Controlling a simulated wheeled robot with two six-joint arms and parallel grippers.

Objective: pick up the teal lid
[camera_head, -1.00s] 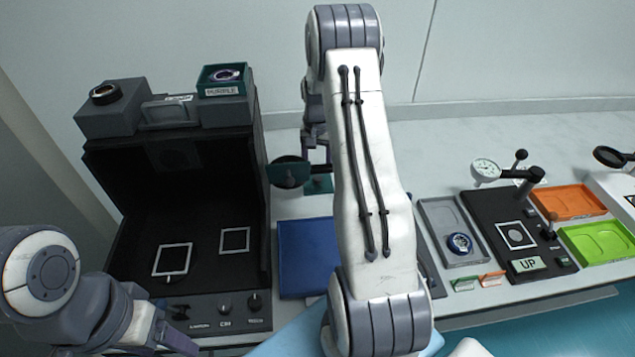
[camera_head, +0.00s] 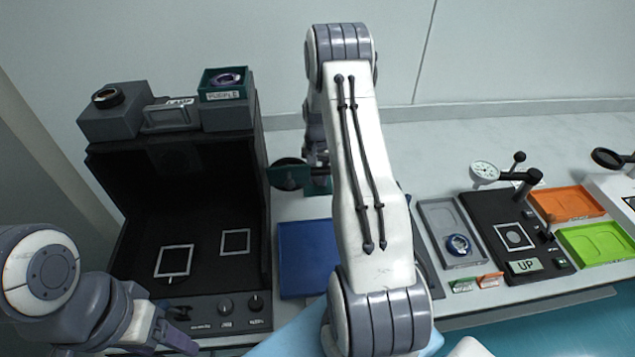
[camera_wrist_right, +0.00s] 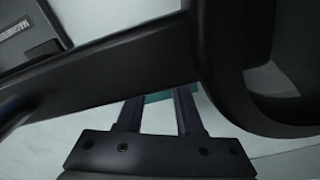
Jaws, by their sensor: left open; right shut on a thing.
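A teal piece (camera_wrist_right: 158,97) shows between the fingers of my right gripper (camera_wrist_right: 158,108) in the right wrist view, mostly hidden; it appears to be the lid. My right gripper is shut on it. In the head view my right arm reaches over the table's middle and its wrist hides most of the gripper. A dark teal plate (camera_head: 278,177) with a dark round part stands beside that wrist, and another teal part (camera_head: 318,188) shows just below. I cannot tell which is the lid. My left gripper (camera_head: 182,328) is open and empty at the booth's lower front.
A black booth (camera_head: 190,290) stands at left, with a teal-rimmed box labelled PURPLE (camera_head: 226,95) on top. A blue mat (camera_head: 305,258) lies beside it. To the right are a grey tray (camera_head: 436,215), a black gauge stand (camera_head: 480,212), and orange (camera_head: 566,204) and green (camera_head: 600,243) trays.

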